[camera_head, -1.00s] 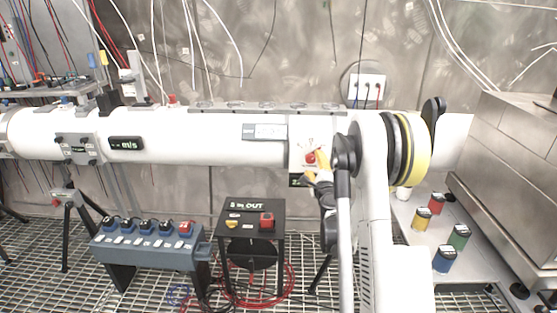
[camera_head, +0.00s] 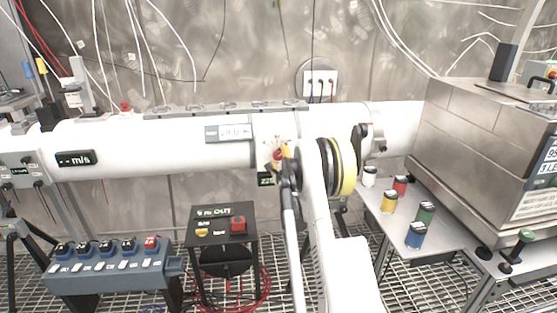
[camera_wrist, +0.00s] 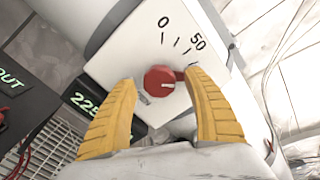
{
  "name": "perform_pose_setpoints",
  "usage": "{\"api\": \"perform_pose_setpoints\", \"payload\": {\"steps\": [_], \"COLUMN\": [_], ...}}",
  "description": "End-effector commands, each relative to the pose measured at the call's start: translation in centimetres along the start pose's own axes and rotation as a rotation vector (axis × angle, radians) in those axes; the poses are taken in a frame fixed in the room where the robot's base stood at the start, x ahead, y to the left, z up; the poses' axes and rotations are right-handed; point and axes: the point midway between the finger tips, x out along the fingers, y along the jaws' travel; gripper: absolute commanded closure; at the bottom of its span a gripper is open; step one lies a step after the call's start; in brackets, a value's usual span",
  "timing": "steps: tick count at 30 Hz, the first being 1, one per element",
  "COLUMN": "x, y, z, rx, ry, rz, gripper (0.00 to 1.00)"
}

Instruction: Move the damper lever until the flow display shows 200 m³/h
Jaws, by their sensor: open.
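The damper lever (camera_wrist: 160,81) is a red round knob with a short red arm on a white plate marked 0 and 50 in the wrist view. In the head view its red knob (camera_head: 278,155) is partly covered by my gripper. The green flow display (camera_wrist: 84,102) beside the plate reads 225 as far as it shows; the rest is hidden behind a finger. The display also shows in the head view (camera_head: 265,179). My gripper (camera_wrist: 158,78) is open, its yellow fingers on either side of the knob. The right finger is at the red arm; I cannot tell whether they touch.
The white duct (camera_head: 180,140) runs along the wall. A black box stand (camera_head: 222,222) and a blue switch panel (camera_head: 115,268) stand below. A side table (camera_head: 403,243) with several coloured pots and a steel cabinet (camera_head: 475,125) are at the right.

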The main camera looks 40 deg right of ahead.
Motion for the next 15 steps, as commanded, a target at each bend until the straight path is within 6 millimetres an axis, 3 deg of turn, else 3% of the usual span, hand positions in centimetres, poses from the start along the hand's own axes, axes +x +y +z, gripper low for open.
{"api": "perform_pose_setpoints", "payload": {"steps": [10, 15], "x": [0.44, 0.43], "y": [-0.03, -0.02], "z": [0.04, 0.04], "rx": [-0.001, -0.001], "ry": [0.000, 0.000], "rz": [0.000, 0.000], "gripper": [0.42, 0.93]}}
